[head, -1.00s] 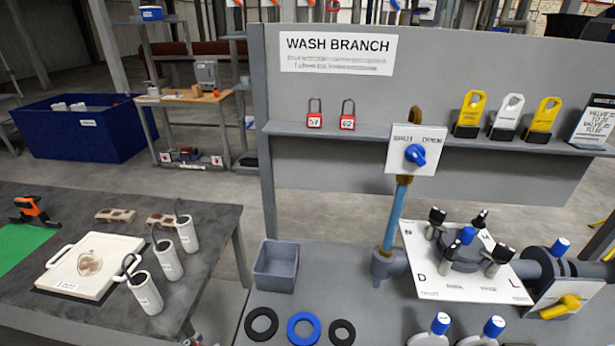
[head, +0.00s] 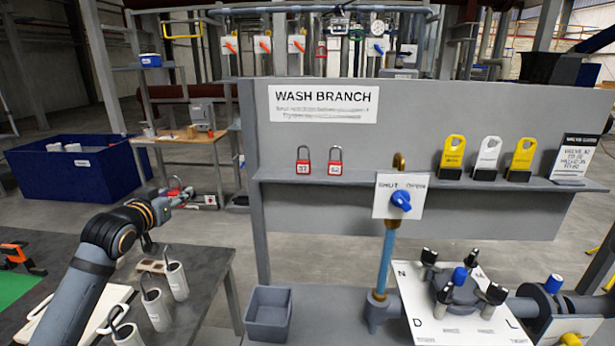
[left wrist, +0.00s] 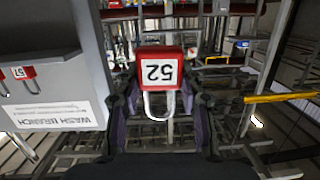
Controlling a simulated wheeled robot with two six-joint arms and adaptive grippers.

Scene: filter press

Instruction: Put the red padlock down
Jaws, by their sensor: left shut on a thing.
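My left arm comes in from the left in the head view, with its gripper (head: 184,196) up above the table, pointing right. In the left wrist view my left gripper (left wrist: 160,100) is shut on a red padlock (left wrist: 160,52). The padlock has a white label that seems to read 52, upside down in the picture, and its pale shackle lies between the fingers. In the head view I cannot tell this padlock from the red background items. Two other red padlocks stand on the board's shelf, a left one (head: 303,167) and a right one (head: 335,168).
The grey shelf (head: 400,183) under the WASH BRANCH sign (head: 323,103) also bears yellow and white tags at right. Free shelf room lies left and right of the padlocks. The blue-handled valve (head: 400,201) sticks up before the shelf. A grey bin (head: 268,315) stands below.

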